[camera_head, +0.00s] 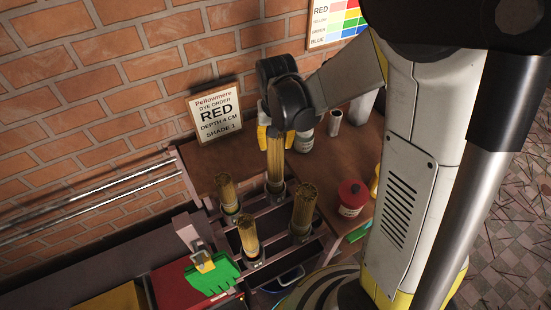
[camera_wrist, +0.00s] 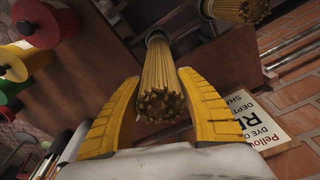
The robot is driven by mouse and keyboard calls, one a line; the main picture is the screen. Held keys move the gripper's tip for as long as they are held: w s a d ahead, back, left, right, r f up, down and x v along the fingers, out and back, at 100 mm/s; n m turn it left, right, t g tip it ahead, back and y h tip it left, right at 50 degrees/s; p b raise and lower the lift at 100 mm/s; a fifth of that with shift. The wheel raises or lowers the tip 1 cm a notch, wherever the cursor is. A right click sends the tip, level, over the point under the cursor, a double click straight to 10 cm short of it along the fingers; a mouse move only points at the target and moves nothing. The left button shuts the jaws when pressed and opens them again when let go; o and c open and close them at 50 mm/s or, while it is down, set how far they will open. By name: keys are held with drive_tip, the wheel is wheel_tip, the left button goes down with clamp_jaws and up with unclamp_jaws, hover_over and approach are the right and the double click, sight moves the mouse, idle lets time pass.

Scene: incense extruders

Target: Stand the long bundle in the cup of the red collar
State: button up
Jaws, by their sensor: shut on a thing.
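My gripper (camera_head: 275,137) is shut on a tan bundle of thin sticks (camera_head: 275,163), gripping it near its top. In the wrist view the yellow fingers (camera_wrist: 159,80) lie on both sides of the same bundle (camera_wrist: 160,65). The bundle is upright, its lower end at a grey metal cup (camera_wrist: 157,37) in the rack. Three other bundles stand in the rack: a back left one (camera_head: 226,192), a front one (camera_head: 248,235) and a right one (camera_head: 304,206). I cannot make out a red collar on any cup.
A red lidded pot (camera_head: 352,195) stands right of the rack. A sign reading RED (camera_head: 215,113) leans at the brick wall, and a colour chart (camera_head: 337,20) hangs higher. A green piece (camera_head: 212,276) is at front left. Green (camera_wrist: 32,65) and yellow pots show in the wrist view.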

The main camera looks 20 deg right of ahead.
wheel_tip(320, 180, up, 12)
drive_tip(key=p, duration=0.4)
drive_tip(key=shift+f, duration=0.25)
wheel_tip(320, 180, up, 9)
drive_tip(key=p, duration=0.7)
drive_tip(key=shift+r+p, duration=0.2)
drive_tip(key=shift+p, duration=0.15)
